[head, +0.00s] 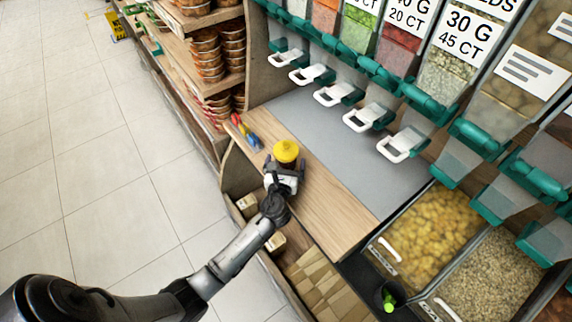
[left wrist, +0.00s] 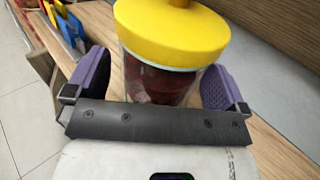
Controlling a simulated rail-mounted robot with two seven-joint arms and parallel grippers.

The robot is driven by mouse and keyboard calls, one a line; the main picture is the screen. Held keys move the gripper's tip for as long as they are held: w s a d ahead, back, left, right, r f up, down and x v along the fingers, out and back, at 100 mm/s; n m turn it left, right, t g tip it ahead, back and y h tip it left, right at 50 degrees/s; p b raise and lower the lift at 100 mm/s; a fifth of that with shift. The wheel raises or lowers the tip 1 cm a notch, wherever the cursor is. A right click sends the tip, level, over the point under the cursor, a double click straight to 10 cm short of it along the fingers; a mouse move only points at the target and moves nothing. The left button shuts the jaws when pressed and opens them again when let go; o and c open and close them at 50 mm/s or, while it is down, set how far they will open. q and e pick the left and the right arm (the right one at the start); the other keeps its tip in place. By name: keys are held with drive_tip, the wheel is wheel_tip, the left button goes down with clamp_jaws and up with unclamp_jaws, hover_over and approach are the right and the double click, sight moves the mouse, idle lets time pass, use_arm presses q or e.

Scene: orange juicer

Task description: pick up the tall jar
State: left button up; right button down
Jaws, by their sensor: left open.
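The tall jar (head: 287,150) has a yellow lid and stands upright near the left edge of the wooden counter. In the left wrist view the jar (left wrist: 165,82) has a clear body with dark red contents under its yellow lid. My left gripper (head: 284,172) is at the jar, with its arm coming in from the lower left. In the left wrist view the left gripper (left wrist: 157,85) is open, with one purple finger pad on each side of the jar. Visible gaps lie between the pads and the jar. The jar's base is hidden by the gripper. My right gripper is not in view.
Small red and blue items (head: 245,131) stand on the counter (head: 330,205) behind the jar. Dispensers with white handles (head: 333,95) line the back. Shelves with stacked bowls (head: 206,55) are at upper left. The grey mat (head: 330,130) and near counter are clear.

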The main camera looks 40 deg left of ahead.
use_arm(q)
drive_tip(key=shift+w+a, duration=0.35)
drive_tip(key=shift+w, duration=0.25)
drive_tip(key=c, duration=1.1)
